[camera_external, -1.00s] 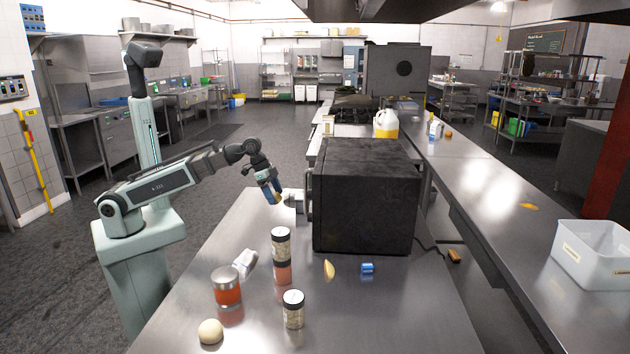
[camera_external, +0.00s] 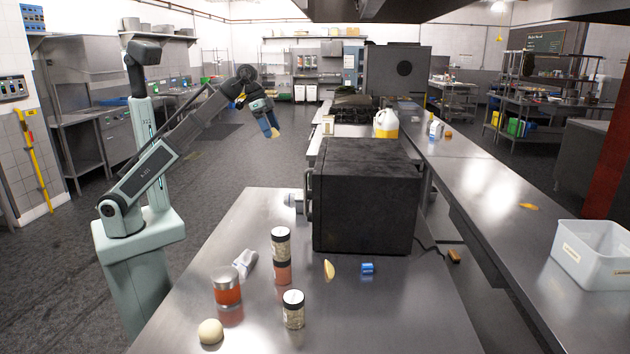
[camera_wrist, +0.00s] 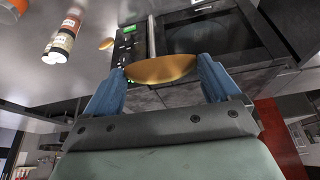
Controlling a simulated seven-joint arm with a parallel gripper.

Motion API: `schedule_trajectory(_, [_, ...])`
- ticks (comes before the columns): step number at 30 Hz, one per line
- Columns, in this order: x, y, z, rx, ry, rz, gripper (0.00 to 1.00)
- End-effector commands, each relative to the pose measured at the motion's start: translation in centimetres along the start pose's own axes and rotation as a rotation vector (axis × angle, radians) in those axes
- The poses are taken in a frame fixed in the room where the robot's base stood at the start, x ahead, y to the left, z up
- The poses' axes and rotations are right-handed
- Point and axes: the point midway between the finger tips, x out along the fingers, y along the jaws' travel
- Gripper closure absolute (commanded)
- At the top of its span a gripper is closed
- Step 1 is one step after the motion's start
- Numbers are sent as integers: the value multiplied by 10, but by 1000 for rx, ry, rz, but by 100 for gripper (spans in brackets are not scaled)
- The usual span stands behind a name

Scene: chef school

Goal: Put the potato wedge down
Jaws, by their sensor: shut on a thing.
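My gripper (camera_external: 269,126) is raised well above the steel table, to the left of the black oven-like box. In the wrist view my gripper (camera_wrist: 161,76) has its blue fingers shut on a golden-brown potato wedge (camera_wrist: 162,69), which lies crosswise between the fingertips. In the external view the held wedge (camera_external: 274,133) shows only as a small tan spot at the fingertips. A second wedge (camera_external: 329,269) lies on the table in front of the box. Another similar piece (camera_external: 529,206) lies on the right counter.
The black box (camera_external: 366,197) stands on the table. Jars (camera_external: 293,309), a red canister (camera_external: 227,286), a pale ball (camera_external: 210,332), a crumpled white item (camera_external: 244,263) and a blue item (camera_external: 367,268) lie near the front. A white bin (camera_external: 594,254) stands on the right counter.

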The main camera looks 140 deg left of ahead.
Motion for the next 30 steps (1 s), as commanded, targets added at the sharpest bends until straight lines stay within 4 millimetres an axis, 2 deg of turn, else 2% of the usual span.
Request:
schedule_trajectory(3, [-28, -1, -15, 0, 3, 0, 40])
schedule_trajectory(12, [-80, -1, -36, 0, 2, 0, 40])
schedule_trajectory(23, [-61, -40, -104, -122, -7, -45, 40])
schedule_trajectory(26, [-52, -56, -132, -168, -8, -62, 40])
schedule_trajectory(30, [-34, -86, -178, -249, -10, -96, 40])
